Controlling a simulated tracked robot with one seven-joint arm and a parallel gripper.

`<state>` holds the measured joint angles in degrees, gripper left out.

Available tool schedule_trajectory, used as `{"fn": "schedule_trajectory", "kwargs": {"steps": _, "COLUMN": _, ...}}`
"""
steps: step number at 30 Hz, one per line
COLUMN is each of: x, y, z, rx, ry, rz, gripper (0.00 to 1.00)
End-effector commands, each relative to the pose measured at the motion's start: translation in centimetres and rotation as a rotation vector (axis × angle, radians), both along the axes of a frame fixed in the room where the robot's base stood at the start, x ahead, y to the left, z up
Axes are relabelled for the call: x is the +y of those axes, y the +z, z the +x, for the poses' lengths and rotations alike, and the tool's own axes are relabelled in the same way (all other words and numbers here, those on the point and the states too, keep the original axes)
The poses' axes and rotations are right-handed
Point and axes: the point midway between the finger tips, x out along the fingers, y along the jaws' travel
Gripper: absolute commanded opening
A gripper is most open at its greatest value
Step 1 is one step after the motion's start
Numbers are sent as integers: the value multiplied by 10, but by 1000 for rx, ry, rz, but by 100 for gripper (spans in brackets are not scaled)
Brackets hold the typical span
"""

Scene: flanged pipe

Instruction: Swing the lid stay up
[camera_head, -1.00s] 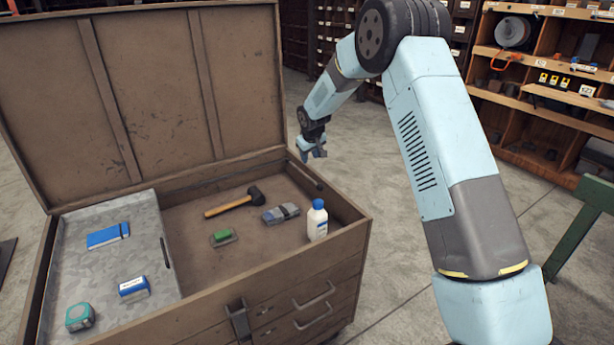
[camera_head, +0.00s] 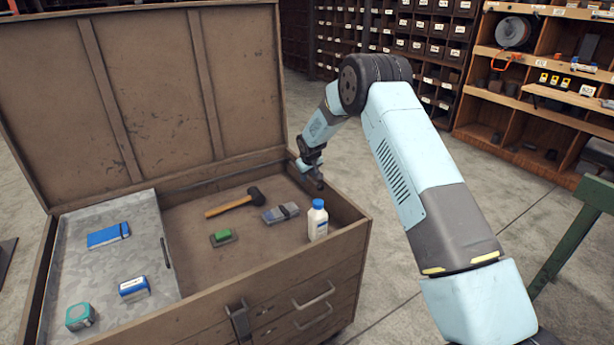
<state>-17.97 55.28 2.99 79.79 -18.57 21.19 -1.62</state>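The brown chest (camera_head: 285,262) stands with its lid (camera_head: 150,85) raised and leaning back at the rear. A thin dark strip, possibly the lid stay, showed along the inner face of the right wall earlier; now my gripper covers that spot and I cannot make the stay out clearly. My gripper (camera_head: 318,182) points down at the chest's right wall, close to its top edge. It is small and dark here, so I cannot tell whether its fingers are open or touch anything.
Inside the chest are a hammer (camera_head: 232,204), a grey block (camera_head: 281,213), a green-topped brush (camera_head: 222,237) and a white bottle (camera_head: 317,220) near the right wall.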

Motion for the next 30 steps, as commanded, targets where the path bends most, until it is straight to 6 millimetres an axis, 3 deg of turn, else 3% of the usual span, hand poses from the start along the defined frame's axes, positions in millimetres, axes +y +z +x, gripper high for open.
{"fn": "schedule_trajectory", "kwargs": {"steps": 11, "x": 0, "y": -4, "z": 2, "rx": 0, "ry": 0, "rz": 0, "gripper": 38}}
{"fn": "schedule_trajectory", "kwargs": {"steps": 23, "x": 0, "y": -4, "z": 2, "rx": 0, "ry": 0, "rz": 0, "gripper": 1}}
{"fn": "schedule_trajectory", "kwargs": {"steps": 30, "x": 1, "y": -4, "z": 1, "rx": 1, "ry": 1, "rz": 0, "gripper": 0}}
